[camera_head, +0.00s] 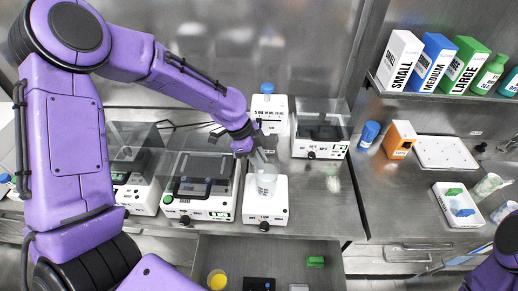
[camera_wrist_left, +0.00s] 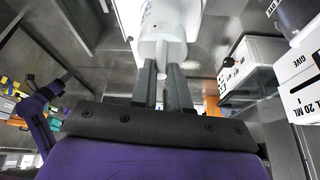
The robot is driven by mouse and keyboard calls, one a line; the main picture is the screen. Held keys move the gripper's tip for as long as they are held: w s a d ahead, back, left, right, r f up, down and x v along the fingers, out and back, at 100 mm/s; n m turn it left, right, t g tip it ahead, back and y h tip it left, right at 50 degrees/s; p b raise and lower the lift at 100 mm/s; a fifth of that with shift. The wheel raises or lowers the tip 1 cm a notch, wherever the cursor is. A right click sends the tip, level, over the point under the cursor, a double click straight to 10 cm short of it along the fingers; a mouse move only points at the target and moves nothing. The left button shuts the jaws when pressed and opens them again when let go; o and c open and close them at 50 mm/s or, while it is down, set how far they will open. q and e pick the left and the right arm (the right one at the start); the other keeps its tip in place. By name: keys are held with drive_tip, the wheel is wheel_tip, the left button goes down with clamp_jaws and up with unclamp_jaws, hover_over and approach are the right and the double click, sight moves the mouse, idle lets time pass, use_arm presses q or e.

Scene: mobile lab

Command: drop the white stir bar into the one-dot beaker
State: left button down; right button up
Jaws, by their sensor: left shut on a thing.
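My left gripper (camera_head: 259,158) points down just above a clear glass beaker (camera_head: 265,184). The beaker stands on a white stirrer plate with a black knob (camera_head: 265,213). In the left wrist view my left gripper (camera_wrist_left: 161,80) has its two grey fingers close together, shut on the white stir bar, which is mostly hidden between them. The pale round beaker (camera_wrist_left: 163,45) shows just beyond the fingertips.
An open drawer (camera_head: 240,250) lies in front. A white tray (camera_head: 455,190) sits on the right bench.

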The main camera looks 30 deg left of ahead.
use_arm(q)
drive_tip(key=shift+w+f, duration=0.25)
drive_tip(key=shift+f, duration=0.6)
drive_tip(key=shift+s, duration=0.1)
drive_tip(key=c, duration=1)
unclamp_jaws()
drive_tip(key=shift+r, duration=0.1)
drive_tip(key=shift+c, duration=0.2)
drive_tip(key=w+b+v, duration=0.1)
drive_tip(key=b+v, duration=0.1)
drive_tip(key=v, duration=0.8)
drive_tip(key=shift+s+r, duration=0.15)
drive_tip(key=shift+s, duration=0.3)
drive_tip(key=shift+a, duration=0.15)
